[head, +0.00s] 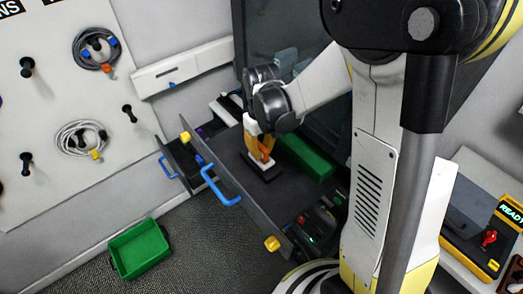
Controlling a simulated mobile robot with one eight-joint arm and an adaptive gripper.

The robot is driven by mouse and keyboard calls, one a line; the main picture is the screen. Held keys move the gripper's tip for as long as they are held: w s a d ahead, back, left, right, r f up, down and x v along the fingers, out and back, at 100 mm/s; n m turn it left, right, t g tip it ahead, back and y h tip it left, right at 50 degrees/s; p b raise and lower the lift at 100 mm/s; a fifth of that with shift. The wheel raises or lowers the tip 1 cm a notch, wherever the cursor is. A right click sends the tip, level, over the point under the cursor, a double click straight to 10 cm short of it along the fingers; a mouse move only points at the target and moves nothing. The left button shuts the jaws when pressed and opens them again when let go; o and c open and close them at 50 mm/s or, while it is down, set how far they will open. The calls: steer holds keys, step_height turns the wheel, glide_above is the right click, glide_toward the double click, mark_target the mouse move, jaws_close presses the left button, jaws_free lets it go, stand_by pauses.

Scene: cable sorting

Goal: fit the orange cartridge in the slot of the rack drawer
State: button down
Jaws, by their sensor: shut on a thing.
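The rack drawer (237,205) is pulled open, with a blue handle (219,190) on its front and yellow corner pieces. My gripper (260,143) points down inside the drawer area and is shut on the orange cartridge (266,156). The cartridge is upright, its upper part partly covered by the fingers. Its lower end is at a small black block (265,174) on the drawer floor. I cannot tell whether it is inside a slot there or just above it.
A green block (306,158) lies in the drawer right of the cartridge. Small dark modules (325,218) line the drawer's right end. A smaller drawer with a blue handle (166,167) is open at left. A green bin (139,249) stands on the floor. Coiled cables (82,137) hang on the pegboard.

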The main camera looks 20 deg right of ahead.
steer(key=shift+f+b, duration=0.45)
steer(key=shift+b, duration=0.05)
stand_by(0.7)
steer(key=c, duration=0.9)
jaws_free()
steer(key=shift+o, duration=0.2)
steer(key=shift+r+p, duration=2.35)
steer(key=shift+r, duration=1.2)
steer(key=s+b, duration=0.1)
steer(key=b, duration=0.2)
steer(key=shift+f+t, duration=0.25)
steer(key=shift+t, duration=0.05)
steer(key=s+t+b, duration=0.1)
steer(key=s+b, duration=0.1)
steer(key=b, duration=0.1)
steer(key=s+f+m+t+b, duration=0.1)
steer(key=s+b, duration=0.1)
steer(key=b, duration=0.2)
steer(key=s+f+m+t+b, duration=0.1)
steer(key=s+b, duration=0.1)
steer(key=b, duration=0.1)
steer(key=s+f+t+b, duration=0.1)
steer(key=s+f+b, duration=0.1)
steer(key=b, duration=0.2)
steer(key=s+f+m+t+b, duration=0.1)
steer(key=s+f+t+b, duration=0.1)
steer(key=b, duration=0.3)
steer(key=shift+s+f+m, duration=0.3)
steer(key=shift+s+f, duration=0.45)
steer(key=shift+s, duration=0.1)
